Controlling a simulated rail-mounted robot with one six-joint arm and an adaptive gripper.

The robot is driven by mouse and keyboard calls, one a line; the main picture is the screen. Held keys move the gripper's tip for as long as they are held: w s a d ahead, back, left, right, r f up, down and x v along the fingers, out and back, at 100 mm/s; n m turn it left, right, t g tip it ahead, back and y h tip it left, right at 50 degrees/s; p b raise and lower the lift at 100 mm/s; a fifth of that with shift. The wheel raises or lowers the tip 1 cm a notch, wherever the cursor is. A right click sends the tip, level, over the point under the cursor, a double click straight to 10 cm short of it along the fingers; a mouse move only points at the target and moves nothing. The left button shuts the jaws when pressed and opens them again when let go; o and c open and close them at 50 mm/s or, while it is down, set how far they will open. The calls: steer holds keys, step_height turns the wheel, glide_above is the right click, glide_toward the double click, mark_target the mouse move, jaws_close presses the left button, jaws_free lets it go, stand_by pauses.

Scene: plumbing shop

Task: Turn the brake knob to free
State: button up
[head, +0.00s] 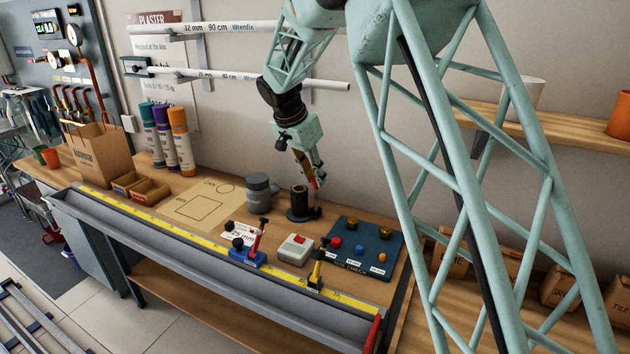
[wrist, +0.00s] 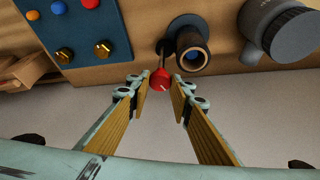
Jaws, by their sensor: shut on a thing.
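The brake knob (wrist: 160,80) is a small red knob with a white mark on its face. It sits beside a dark hollow spindle (wrist: 192,46) that stands on a dark base plate. In the head view a bit of the red knob (head: 315,183) shows at the tip of my gripper (head: 310,172), next to the black spindle (head: 300,202). In the wrist view my gripper's two tan-padded fingers (wrist: 160,90) come in on either side of the knob and are shut on it. Any labels for the knob's positions are not readable.
A grey cylindrical fitting (head: 258,192) stands left of the spindle. A dark blue panel (head: 361,247) with coloured knobs lies to the right. A grey box with a red button (head: 295,250) and a blue clamp (head: 248,256) sit in front. Pipes (head: 240,75) run along the wall behind.

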steer(key=shift+w+a+m+g+h, duration=0.1)
steer(key=shift+m+g+h, duration=0.2)
steer(key=shift+m, duration=0.75)
steer(key=shift+m+g+h, duration=0.3)
steer(key=shift+m, duration=0.75)
steer(key=o, duration=0.8)
steer(key=shift+o, duration=0.2)
steer(key=shift+a+r, duration=0.2)
steer(key=shift+r, duration=0.3)
steer(key=s+a, duration=0.6)
steer(key=a, duration=0.4)
steer(key=shift+a, duration=0.25)
